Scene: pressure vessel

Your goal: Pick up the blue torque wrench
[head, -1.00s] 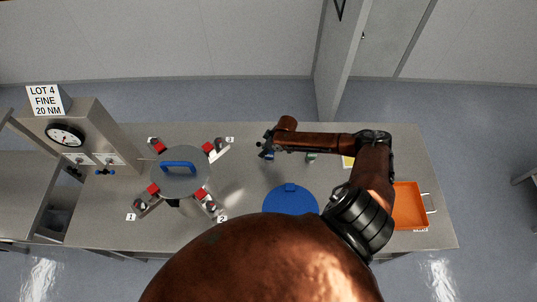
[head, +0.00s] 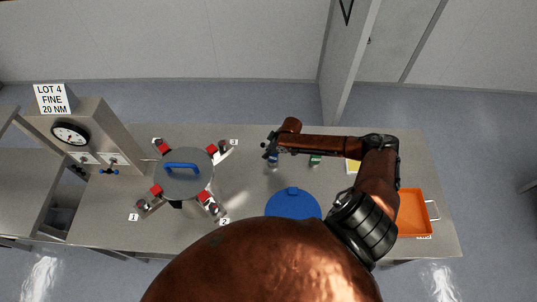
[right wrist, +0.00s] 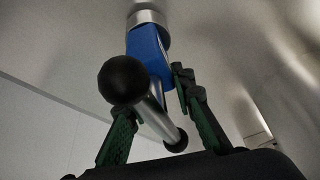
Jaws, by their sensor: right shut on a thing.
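The blue torque wrench (right wrist: 148,50) shows in the right wrist view, with a blue body, a silver collar above and a silver crossbar with black ball ends. My right gripper (right wrist: 155,112) has its green-padded fingers on either side of the wrench and is shut on it. In the head view my right gripper (head: 269,149) is above the table's middle, with a small blue bit of the wrench (head: 273,161) showing beneath it. The arm hides most of the wrench there. I cannot tell whether it is clear of the table. My left gripper is not in view.
A grey vessel with a blue-handled lid (head: 184,183) and several red-marked clamps stands left. A blue disc (head: 292,205) lies in front of the gripper. A small green item (head: 315,160) and an orange tray (head: 412,213) are to the right. A gauge stand (head: 99,120) is far left.

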